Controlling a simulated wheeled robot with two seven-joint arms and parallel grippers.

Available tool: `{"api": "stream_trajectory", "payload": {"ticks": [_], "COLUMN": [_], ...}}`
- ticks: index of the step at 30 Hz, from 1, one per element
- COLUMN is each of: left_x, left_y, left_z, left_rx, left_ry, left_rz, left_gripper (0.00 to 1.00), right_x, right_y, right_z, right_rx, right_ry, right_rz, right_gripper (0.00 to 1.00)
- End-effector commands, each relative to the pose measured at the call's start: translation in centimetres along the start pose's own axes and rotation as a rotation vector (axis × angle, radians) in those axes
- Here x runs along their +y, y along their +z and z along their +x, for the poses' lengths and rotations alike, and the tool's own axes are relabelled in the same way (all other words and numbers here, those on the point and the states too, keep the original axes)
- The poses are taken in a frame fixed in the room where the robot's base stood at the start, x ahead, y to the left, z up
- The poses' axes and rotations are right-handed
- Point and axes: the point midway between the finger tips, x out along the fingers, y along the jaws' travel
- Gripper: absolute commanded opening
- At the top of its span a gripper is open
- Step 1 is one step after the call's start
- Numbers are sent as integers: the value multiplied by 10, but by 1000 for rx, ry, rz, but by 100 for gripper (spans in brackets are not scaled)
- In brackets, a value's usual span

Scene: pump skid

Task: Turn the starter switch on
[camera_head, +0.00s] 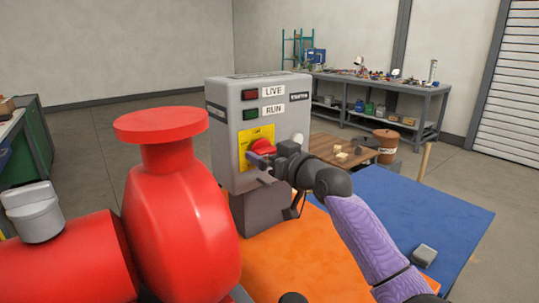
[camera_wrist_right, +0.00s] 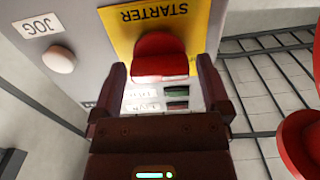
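The grey starter box (camera_head: 228,105) stands on a pedestal beyond the red pump. Its front carries a yellow plate (camera_head: 244,158) with a red switch handle (camera_head: 262,146), partly hidden by my gripper. My right gripper (camera_head: 261,163) is at the switch. In the right wrist view, which is upside down, the red handle (camera_wrist_right: 160,50) sits between the two fingers of my right gripper (camera_wrist_right: 161,70). The fingers are apart, with a visible gap on each side of the handle. I cannot tell how deep the handle is between them. My left gripper is not in view.
LIVE (camera_head: 250,94) and RUN (camera_head: 250,114) lamps look dark on the box. A white JOG button (camera_wrist_right: 58,60) is beside the yellow plate. The large red pump (camera_head: 180,220) fills the left foreground. A blue surface (camera_head: 440,215) lies right, a workbench (camera_head: 385,85) behind.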

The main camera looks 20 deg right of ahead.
Motion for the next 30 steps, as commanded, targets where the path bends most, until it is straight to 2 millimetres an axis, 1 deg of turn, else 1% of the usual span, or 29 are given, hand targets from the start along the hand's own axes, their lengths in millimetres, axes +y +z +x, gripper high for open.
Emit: {"api": "stream_trajectory", "payload": {"ticks": [1, 2, 3, 5, 6, 8, 9, 10, 11, 20, 26, 30], "left_x": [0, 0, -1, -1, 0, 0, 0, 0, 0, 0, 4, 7], "left_y": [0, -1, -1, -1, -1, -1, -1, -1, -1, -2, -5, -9], "left_z": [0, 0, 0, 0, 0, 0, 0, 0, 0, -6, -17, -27], "left_rx": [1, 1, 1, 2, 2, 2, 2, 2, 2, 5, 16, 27], "left_ry": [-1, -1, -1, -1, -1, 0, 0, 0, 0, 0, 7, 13], "left_rz": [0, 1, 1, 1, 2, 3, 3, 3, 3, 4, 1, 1], "left_gripper": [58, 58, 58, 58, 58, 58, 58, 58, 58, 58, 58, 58], "right_x": [0, 0, 0, 0, 0, 0, 0, 0, 0, 0, 0, 0], "right_y": [0, 0, 0, 0, 0, 0, 0, 0, 0, -1, -2, -2], "right_z": [0, 0, 0, 0, 0, 0, 0, 0, 0, 0, 0, 0], "right_rx": [0, 0, 0, 0, 0, -1, -1, -1, -1, -2, -2, -3], "right_ry": [0, 0, 0, 0, 0, 0, 0, 1, 1, 1, 0, 1], "right_rz": [0, 0, 0, 0, 0, 0, 0, 0, 0, 51, 180, 306], "right_gripper": [85, 79, 70, 58, 49, 36, 28, 22, 18, 18, 18, 18]}}
